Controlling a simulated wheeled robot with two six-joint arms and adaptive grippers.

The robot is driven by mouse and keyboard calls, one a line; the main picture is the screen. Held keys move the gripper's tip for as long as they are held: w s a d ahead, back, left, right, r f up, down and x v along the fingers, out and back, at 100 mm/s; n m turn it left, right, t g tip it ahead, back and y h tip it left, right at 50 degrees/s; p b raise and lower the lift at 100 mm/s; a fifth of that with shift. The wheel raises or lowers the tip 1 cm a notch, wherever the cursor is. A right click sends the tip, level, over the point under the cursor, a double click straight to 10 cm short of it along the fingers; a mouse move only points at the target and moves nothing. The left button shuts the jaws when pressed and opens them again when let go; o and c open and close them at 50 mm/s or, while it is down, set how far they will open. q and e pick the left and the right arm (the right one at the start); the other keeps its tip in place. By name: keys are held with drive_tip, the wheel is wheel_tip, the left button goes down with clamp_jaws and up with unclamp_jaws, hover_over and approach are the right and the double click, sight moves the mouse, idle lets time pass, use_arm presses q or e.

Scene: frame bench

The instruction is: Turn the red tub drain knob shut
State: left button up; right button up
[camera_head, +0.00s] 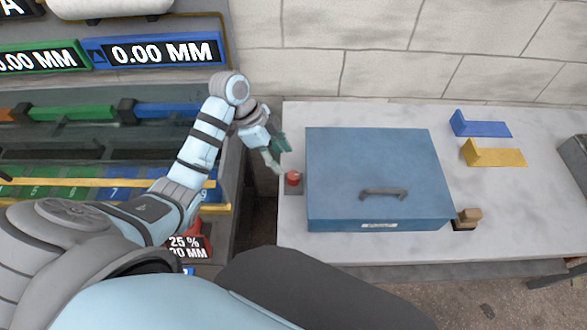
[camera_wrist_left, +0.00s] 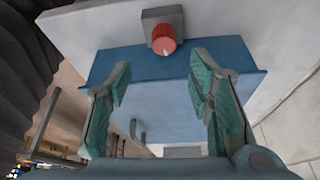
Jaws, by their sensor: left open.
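The red knob (camera_head: 293,178) sits on a small dark plate at the left edge of the marble-topped bench, just left of the blue box. In the left wrist view the red knob (camera_wrist_left: 164,40) shows beyond the fingertips, with a pale mark on its face, on a grey mount. My left gripper (camera_head: 279,158) is open and empty, close to the knob on its upper left side. In the left wrist view its two green-padded fingers (camera_wrist_left: 160,80) are spread apart, and the knob is not between them. My right gripper is not in view.
The blue box (camera_head: 375,160) with a dark handle (camera_head: 382,192) stands right beside the knob. A blue bracket (camera_head: 480,125), a yellow bracket (camera_head: 495,154) and a small wooden-topped block (camera_head: 467,217) lie to the right. A rack with numbered displays (camera_head: 150,52) fills the left.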

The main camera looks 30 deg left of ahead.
sight(295, 173)
use_arm(q)
drive_tip(key=x, duration=0.3)
drive_tip(key=s+x, duration=0.1)
drive_tip(key=shift+w+d+f+b, duration=0.1)
drive_tip(key=shift+d+f+b, duration=0.2)
drive_tip(key=f, duration=0.1)
drive_tip(key=w+f, duration=0.1)
drive_tip(key=w+d+f, duration=0.1)
drive_tip(key=f, duration=0.1)
drive_tip(key=shift+w, duration=0.25)
drive_tip(key=shift+s+r, duration=0.2)
drive_tip(key=shift+s, duration=0.15)
drive_tip(key=shift+c, duration=0.4)
drive_tip(key=shift+s, duration=0.1)
drive_tip(key=c, duration=0.4)
drive_tip(key=shift+c, duration=2.8)
clamp_jaws()
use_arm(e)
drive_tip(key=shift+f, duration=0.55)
